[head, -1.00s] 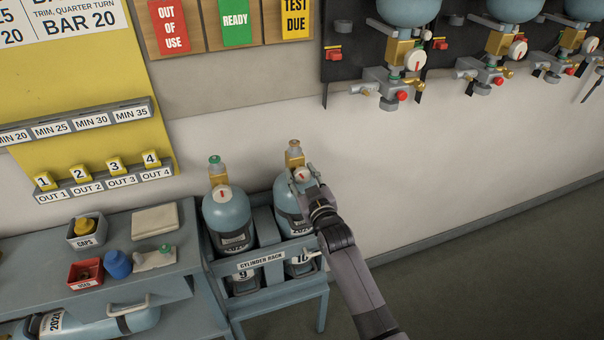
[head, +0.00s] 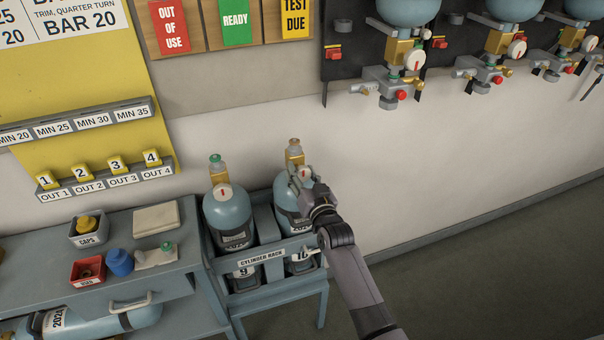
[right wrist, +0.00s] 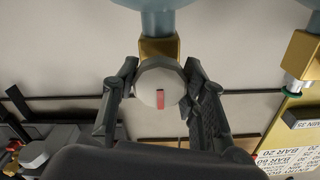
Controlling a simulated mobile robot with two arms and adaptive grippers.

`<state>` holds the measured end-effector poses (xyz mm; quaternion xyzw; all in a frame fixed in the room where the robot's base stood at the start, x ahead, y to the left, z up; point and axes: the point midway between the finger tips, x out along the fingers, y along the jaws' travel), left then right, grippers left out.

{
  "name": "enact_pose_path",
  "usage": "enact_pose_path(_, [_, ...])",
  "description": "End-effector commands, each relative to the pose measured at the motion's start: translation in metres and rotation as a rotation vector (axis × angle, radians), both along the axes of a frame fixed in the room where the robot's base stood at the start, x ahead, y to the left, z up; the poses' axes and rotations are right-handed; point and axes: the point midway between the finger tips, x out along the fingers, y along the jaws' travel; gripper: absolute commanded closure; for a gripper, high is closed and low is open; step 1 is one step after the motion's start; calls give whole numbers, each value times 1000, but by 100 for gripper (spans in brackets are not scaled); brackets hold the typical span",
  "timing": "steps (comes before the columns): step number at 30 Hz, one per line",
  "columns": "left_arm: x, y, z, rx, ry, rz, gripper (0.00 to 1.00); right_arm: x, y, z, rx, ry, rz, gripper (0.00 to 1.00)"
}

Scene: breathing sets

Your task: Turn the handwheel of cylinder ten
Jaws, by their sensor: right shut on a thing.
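Cylinder ten (head: 290,208) is a blue bottle standing upright in the right slot of the cylinder rack. Its valve is brass, and its handwheel (head: 305,172) is a white round knob with a red mark. My right gripper (head: 303,175) reaches it from the front right and hides part of the bottle's neck. In the right wrist view my right gripper (right wrist: 158,82) has one finger on each side of the handwheel (right wrist: 148,82) and is shut on it. The red mark there runs nearly straight up and down. My left gripper is not in view.
Cylinder nine (head: 229,220) stands close on the left in the same rack (head: 284,250), with a similar white knob. A bench (head: 190,240) with caps and small bins is further left. Valve stations (head: 400,75) hang on the wall at upper right. The floor to the right is clear.

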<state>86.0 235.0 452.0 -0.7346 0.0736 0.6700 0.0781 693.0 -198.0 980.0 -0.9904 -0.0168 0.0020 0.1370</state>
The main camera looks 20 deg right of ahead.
Motion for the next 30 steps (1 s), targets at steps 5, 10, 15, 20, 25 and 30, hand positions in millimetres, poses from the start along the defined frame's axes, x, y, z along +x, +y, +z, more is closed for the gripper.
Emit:
enact_pose_path(5, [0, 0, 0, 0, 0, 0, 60, 0, 0, -2, 6, 4, 0, 88])
enact_pose_path(10, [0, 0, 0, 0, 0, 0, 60, 0, 0, -2, 6, 4, 1, 60])
enact_pose_path(15, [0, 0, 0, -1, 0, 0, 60, 0, 0, -2, 4, 3, 1, 49])
enact_pose_path(20, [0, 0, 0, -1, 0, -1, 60, 0, 0, -1, 3, 2, 1, 40])
enact_pose_path(25, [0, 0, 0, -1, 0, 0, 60, 0, 0, 0, 2, 1, 0, 40])
enact_pose_path(30, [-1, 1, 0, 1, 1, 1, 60, -5, 0, -1, 2, 1, 0, 40])
